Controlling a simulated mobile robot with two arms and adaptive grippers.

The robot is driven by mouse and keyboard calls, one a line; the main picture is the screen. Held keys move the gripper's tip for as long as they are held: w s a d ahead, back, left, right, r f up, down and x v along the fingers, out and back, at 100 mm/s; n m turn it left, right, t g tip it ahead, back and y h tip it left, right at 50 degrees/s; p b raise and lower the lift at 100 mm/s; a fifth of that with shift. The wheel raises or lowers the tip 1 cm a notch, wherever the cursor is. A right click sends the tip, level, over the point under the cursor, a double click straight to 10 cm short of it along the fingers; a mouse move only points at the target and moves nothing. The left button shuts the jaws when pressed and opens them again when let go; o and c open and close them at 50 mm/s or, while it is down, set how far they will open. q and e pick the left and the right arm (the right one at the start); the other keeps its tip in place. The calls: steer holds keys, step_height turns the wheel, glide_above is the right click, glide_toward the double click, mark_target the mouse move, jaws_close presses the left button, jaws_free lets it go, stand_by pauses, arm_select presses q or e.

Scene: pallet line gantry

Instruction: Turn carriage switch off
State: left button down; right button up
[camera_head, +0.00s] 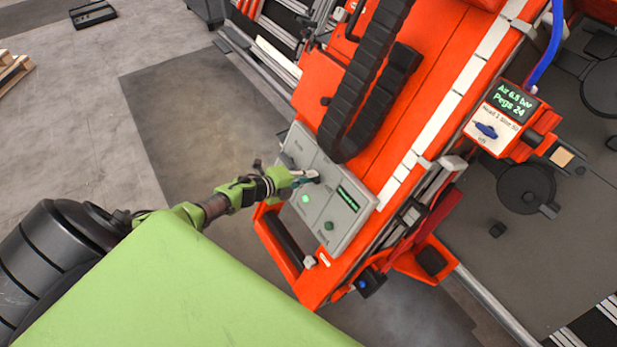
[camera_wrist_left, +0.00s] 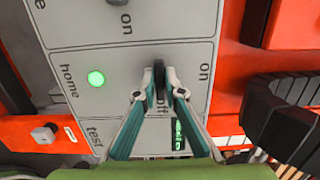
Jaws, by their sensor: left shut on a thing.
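The grey control panel (camera_head: 345,222) is mounted on the orange carriage (camera_head: 408,100). In the left wrist view, a dark switch knob (camera_wrist_left: 158,70) sits on the panel (camera_wrist_left: 135,62), with "on" printed to its right and "off" below it. My left gripper (camera_wrist_left: 160,92) is shut on this knob, one finger on each side. The knob looks long and upright in that view. The fingers partly cover the "off" label. In the head view, my left gripper (camera_head: 308,178) reaches the panel from the left and hides most of the knob. My right gripper is not in view.
Another switch (camera_wrist_left: 115,3) is at the top edge. A green display (camera_head: 348,199) and a black cable chain (camera_head: 360,90) are close by.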

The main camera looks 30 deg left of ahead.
arm_select(q)
steer(key=c, duration=2.1)
jaws_free()
steer(key=shift+c, duration=0.2)
steer(key=v, duration=1.2)
steer(key=s+a+f+n+g+y, duration=0.1)
steer(key=s+f+n+g+y, duration=0.1)
steer(key=s+f+n, duration=0.65)
steer(key=s+f+n+g+y, duration=0.2)
steer(key=s+f, duration=0.4)
steer(key=f, duration=0.8)
steer(key=s+d+f+n+g, duration=0.2)
steer(key=s+d+f, duration=0.3)
steer(key=s, duration=0.4)
steer(key=s+d+f+n+g, duration=0.2)
steer(key=s+d+f+n, duration=0.1)
steer(key=s+d+f, duration=0.2)
steer(key=s+d+f+n+g, duration=0.3)
steer(key=s+d+f, duration=0.2)
steer(key=s, duration=0.9)
steer(key=d+b, duration=0.1)
steer(key=d, duration=0.2)
steer(key=shift+f+n+h, duration=0.3)
steer(key=shift+f+n, duration=0.05)
steer(key=shift+f, duration=0.05)
